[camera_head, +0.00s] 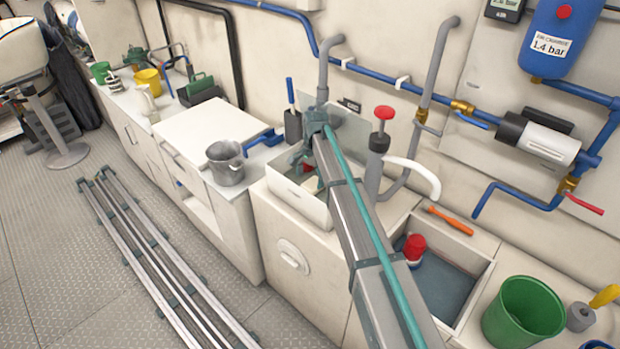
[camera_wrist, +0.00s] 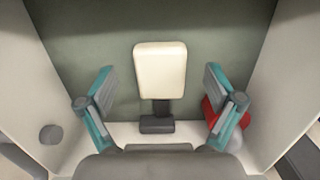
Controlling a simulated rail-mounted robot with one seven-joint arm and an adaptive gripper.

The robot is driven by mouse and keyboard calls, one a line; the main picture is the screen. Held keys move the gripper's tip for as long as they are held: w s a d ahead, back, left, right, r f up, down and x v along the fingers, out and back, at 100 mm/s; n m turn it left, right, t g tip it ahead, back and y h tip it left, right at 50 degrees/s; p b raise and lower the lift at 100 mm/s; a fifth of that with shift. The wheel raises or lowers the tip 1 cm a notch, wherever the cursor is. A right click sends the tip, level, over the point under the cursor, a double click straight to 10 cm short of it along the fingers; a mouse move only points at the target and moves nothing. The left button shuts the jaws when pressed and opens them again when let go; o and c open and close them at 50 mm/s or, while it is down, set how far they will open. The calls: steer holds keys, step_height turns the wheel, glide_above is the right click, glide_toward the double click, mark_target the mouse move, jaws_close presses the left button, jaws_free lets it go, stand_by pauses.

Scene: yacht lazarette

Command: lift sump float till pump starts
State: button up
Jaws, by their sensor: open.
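The sump float is a cream block on a dark arm and foot (camera_wrist: 160,70), in the middle of the wrist view. In the head view a small pale part of it (camera_head: 311,184) shows inside the sump box (camera_head: 285,198). My gripper (camera_wrist: 160,82) is open, with one teal finger on each side of the float and clear gaps between. Nothing is held. In the head view my gripper (camera_head: 303,156) reaches down into the box, partly hidden by my arm. A red-and-white object (camera_wrist: 213,113) is close behind or beside the right finger; I cannot tell if they touch.
The sump box walls stand close around my gripper. A grey pipe with a red knob (camera_head: 383,113) rises just right of the box. A basin (camera_head: 470,260) with a red-topped item lies further right. A grey pot (camera_head: 226,165) stands left.

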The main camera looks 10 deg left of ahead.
mark_target(312, 184)
step_height(312, 184, up, 12)
steer(key=w, duration=0.1)
steer(key=shift+d, duration=0.35)
stand_by(0.4)
